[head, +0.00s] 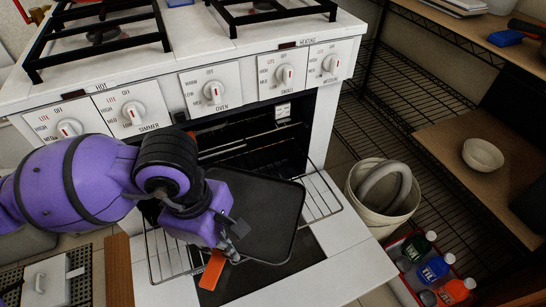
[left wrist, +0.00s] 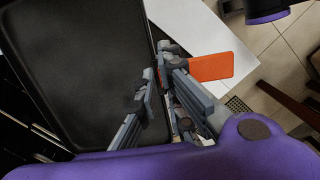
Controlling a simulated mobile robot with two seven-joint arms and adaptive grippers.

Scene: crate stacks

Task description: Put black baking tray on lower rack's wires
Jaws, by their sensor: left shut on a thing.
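The black baking tray (head: 268,215) is over a pulled-out wire rack (head: 322,192) in front of the open oven. Its near left edge is at my left gripper (head: 236,235). The left gripper is shut on the tray's rim; in the left wrist view, the fingers (left wrist: 158,75) meet at the edge of the tray (left wrist: 85,70). I cannot tell whether the tray touches the wires. My left arm hides part of the tray and rack. More wires show inside the oven (head: 250,147). My right gripper is in neither view.
An orange piece (head: 212,270) shows beside the left gripper. The oven door (head: 340,262) is open below the rack. A bucket (head: 387,215) and a red crate of bottles (head: 403,287) stand to the right. A shelf with a bowl (head: 482,155) is farther right.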

